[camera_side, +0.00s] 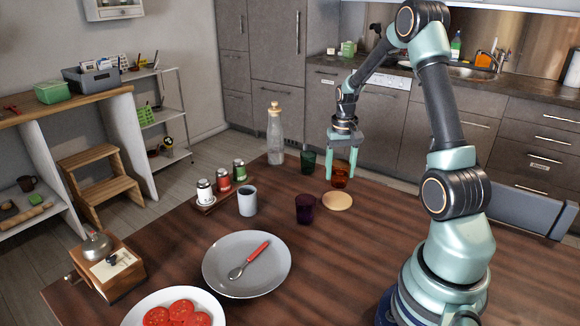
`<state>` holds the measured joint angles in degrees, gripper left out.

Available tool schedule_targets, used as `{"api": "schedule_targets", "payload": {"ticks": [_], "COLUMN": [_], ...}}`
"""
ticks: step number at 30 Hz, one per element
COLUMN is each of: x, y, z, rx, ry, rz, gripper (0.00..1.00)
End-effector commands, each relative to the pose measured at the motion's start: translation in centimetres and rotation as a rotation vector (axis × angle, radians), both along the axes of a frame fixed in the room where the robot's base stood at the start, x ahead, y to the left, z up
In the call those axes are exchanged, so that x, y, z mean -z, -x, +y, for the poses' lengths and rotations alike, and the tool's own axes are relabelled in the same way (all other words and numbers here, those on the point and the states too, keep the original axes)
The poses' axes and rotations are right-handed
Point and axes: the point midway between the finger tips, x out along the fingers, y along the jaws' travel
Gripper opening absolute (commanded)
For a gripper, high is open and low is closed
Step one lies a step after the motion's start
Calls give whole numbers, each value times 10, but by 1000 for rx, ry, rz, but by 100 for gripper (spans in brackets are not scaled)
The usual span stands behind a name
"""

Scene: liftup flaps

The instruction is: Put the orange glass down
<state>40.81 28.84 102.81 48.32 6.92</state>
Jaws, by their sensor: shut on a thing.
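The orange glass (339,177) is at the far side of the wooden table. My gripper (340,172) points down and is shut on it, with a finger on either side. The glass looks upright. Its base is just behind a round tan coaster (337,201); I cannot tell whether it touches the table or is held a little above it.
A green glass (307,161) stands left of my gripper, and a purple glass (305,208) stands nearer. A stoppered bottle (275,137), a grey cup (247,201) and a shaker rack (222,190) are further left. A large grey plate (220,275) lies in front. The table right of the coaster is clear.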

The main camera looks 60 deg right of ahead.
Motion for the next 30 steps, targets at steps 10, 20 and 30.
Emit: {"api": "schedule_targets", "payload": {"ticks": [10, 20, 30], "x": [38, 47, 50], "y": [1, 0, 0], "z": [0, 0, 0], "rx": [0, 0, 0], "ry": [-2, 1, 0], "rz": [2, -1, 0], "gripper": [3, 3, 97]}}
